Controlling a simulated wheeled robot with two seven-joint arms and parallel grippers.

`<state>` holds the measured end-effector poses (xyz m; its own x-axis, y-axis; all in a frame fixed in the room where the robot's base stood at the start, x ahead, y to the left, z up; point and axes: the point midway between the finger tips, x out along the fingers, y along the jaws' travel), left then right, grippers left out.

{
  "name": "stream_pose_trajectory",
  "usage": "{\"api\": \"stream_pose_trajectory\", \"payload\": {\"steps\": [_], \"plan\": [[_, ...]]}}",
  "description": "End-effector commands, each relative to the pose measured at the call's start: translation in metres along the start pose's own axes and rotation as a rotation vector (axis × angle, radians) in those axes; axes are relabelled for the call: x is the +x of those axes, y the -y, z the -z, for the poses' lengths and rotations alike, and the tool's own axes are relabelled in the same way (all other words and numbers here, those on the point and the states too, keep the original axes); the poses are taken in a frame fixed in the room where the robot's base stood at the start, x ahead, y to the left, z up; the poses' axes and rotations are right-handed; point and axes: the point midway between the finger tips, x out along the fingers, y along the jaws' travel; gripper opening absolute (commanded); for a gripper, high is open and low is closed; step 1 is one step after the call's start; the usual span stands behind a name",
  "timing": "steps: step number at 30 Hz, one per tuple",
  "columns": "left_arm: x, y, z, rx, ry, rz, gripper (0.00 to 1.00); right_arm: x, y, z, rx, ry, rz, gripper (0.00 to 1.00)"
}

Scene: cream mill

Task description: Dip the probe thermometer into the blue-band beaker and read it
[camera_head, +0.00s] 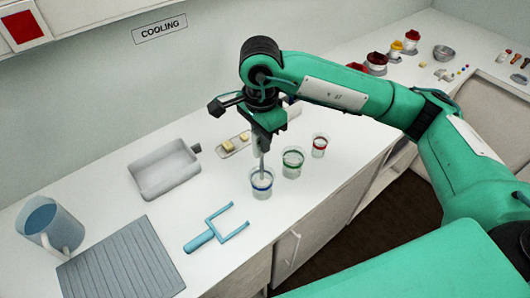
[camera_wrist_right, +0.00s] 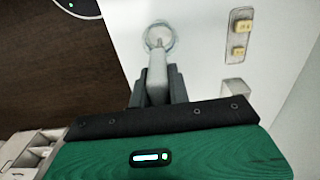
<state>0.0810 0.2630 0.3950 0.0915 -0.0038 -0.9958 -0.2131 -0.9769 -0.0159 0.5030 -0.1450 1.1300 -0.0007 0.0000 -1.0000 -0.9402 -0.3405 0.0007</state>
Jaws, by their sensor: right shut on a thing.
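The blue-band beaker (camera_head: 261,184) stands on the white counter near its front edge, with whitish contents. My right gripper (camera_head: 262,137) is above it, shut on the pale handle of the probe thermometer (camera_head: 262,165). The probe points down and its lower end is at the mouth of the beaker; how deep it sits I cannot tell. In the right wrist view the thermometer (camera_wrist_right: 157,72) lies between the dark fingers (camera_wrist_right: 157,92) and overlaps the beaker's round rim (camera_wrist_right: 160,36). No reading is legible. My left gripper is not in view.
A green-band beaker (camera_head: 292,163) and a red-band beaker (camera_head: 319,146) stand close on the right. A blue fork-shaped tool (camera_head: 215,230), a grey tray (camera_head: 164,170), a ribbed mat (camera_head: 120,262) and a jug (camera_head: 50,226) lie left. A small board with yellowish blocks (camera_head: 234,146) is behind.

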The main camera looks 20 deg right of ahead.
Motion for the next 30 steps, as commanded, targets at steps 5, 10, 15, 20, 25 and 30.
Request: {"api": "stream_pose_trajectory", "payload": {"steps": [5, 10, 15, 20, 25, 30], "plan": [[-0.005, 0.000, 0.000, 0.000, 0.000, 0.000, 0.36, -0.015, 0.000, 0.000, -0.001, 0.001, 0.002, 0.00], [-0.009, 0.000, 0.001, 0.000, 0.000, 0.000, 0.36, -0.026, 0.000, 0.000, -0.001, 0.000, 0.001, 0.00], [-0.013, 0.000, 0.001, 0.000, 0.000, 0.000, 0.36, -0.039, 0.000, 0.000, -0.001, 0.000, 0.002, 0.00], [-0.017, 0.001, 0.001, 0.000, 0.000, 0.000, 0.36, -0.050, 0.000, 0.000, 0.000, 0.001, 0.002, 0.00], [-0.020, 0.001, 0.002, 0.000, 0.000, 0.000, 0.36, -0.058, 0.000, 0.000, -0.001, 0.001, 0.001, 0.00], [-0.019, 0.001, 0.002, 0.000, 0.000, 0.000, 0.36, -0.059, 0.000, 0.000, 0.000, 0.000, 0.001, 0.00]]}}
